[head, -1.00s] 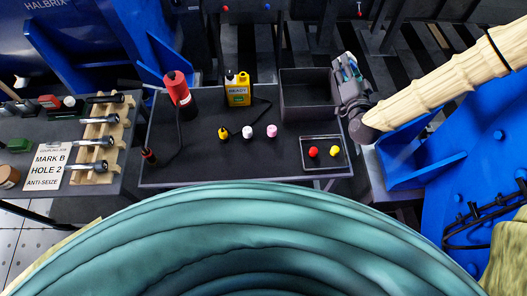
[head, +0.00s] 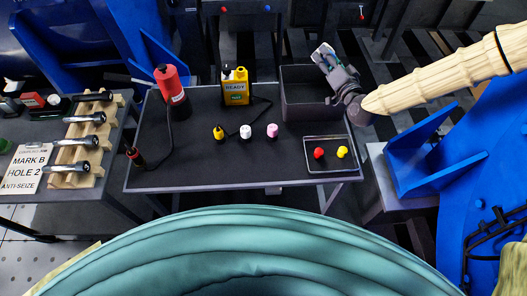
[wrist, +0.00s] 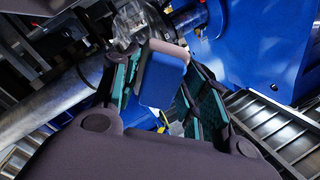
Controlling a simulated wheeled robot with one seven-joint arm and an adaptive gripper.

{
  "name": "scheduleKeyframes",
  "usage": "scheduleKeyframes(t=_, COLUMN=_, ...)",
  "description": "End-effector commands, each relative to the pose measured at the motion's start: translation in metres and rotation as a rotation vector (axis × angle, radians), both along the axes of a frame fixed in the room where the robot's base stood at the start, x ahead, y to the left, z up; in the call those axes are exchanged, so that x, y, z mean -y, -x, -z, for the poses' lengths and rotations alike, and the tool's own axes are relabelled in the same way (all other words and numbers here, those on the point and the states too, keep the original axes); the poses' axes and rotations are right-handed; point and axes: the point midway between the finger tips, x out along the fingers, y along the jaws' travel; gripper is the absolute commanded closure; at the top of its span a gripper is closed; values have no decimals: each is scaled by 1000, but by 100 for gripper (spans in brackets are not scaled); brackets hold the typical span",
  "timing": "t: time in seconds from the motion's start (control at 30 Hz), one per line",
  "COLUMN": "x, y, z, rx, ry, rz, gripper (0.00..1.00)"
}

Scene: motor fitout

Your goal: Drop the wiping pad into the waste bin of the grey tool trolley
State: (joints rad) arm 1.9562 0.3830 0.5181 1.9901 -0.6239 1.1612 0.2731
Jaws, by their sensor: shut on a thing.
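The wiping pad is a small flat block, blue with a pale edge. It shows in the wrist view (wrist: 162,80) and as a small pale and blue piece in the head view (head: 321,51). My gripper (head: 328,63) is shut on it; in the wrist view the fingers (wrist: 160,84) stand on both sides of the pad. The waste bin (head: 302,112) is a dark open box at the back right of the grey tool trolley (head: 200,170). In the head view my gripper overlaps the bin's back right part, with the pad at its rear rim. Its height above the bin is unclear.
A shallow tray (head: 330,164) with red and yellow knobs lies in front of the bin. A yellow bottle (head: 235,90), a red cylinder (head: 172,85) and several small capped pieces stand left of it. A blue bracket (head: 425,160) is to the right.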

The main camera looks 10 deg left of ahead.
Motion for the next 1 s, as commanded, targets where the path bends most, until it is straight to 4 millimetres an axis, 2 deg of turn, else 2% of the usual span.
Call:
scheduleKeyframes(t=0.3, x=0, y=0, z=34, rx=-1, ry=0, rz=1, gripper=78)
scheduleKeyframes(t=0.5, x=0, y=0, z=50, rx=-1, ry=0, rz=1, gripper=78)
scheduleKeyframes(t=0.87, x=0, y=0, z=53, rx=-1, ry=0, rz=1, gripper=78)
scheduleKeyframes(t=0.9, x=0, y=0, z=53, rx=-1, ry=0, rz=1, gripper=49)
scheduleKeyframes(t=1.0, x=0, y=0, z=53, rx=-1, ry=0, rz=1, gripper=31)
